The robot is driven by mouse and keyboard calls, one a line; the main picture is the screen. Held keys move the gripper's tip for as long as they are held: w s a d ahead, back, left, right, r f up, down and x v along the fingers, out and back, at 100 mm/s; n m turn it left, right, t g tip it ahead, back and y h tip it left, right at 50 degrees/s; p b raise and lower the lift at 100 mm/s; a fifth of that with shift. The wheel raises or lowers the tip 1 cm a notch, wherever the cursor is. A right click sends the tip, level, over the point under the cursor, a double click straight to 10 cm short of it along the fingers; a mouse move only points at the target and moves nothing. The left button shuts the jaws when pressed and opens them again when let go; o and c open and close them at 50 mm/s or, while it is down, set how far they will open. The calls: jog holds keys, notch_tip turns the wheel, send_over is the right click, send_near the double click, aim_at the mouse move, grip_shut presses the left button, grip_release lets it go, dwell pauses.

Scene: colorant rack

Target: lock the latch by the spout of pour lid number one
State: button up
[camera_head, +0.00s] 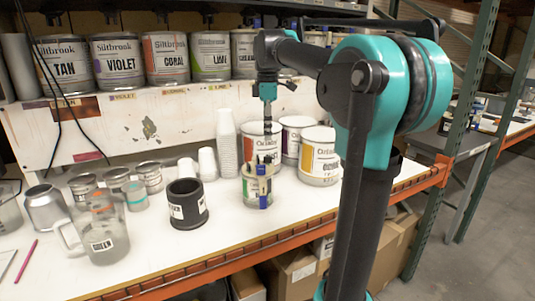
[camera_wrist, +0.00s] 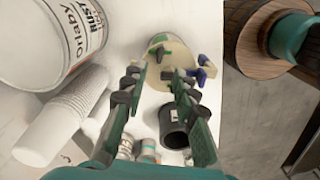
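A small can with a pale pour lid (camera_wrist: 178,62) stands on the white bench; its body shows in the head view (camera_head: 257,192). A small blue part (camera_wrist: 207,68), which looks like the latch, sits at the lid's right edge in the wrist view. Whether it is locked cannot be told. Green marks or parts show on the lid's far side, and no lid number is readable. My gripper (camera_wrist: 156,76) points at the lid with its fingers apart and nothing between them; in the head view my gripper (camera_head: 264,160) is right above the can, partly covering its top.
Large paint cans (camera_head: 319,155) stand close behind and right of the small can. A cup stack (camera_head: 227,145) is behind left, a black cup (camera_head: 187,204) left, a pitcher (camera_head: 103,240) farther left. The shelf (camera_head: 130,125) above holds more cans. The bench front is clear.

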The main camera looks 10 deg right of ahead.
aim_at(268, 160)
notch_tip(268, 160, down, 8)
jog(key=shift+f, duration=0.1)
dwell(0.4)
grip_shut()
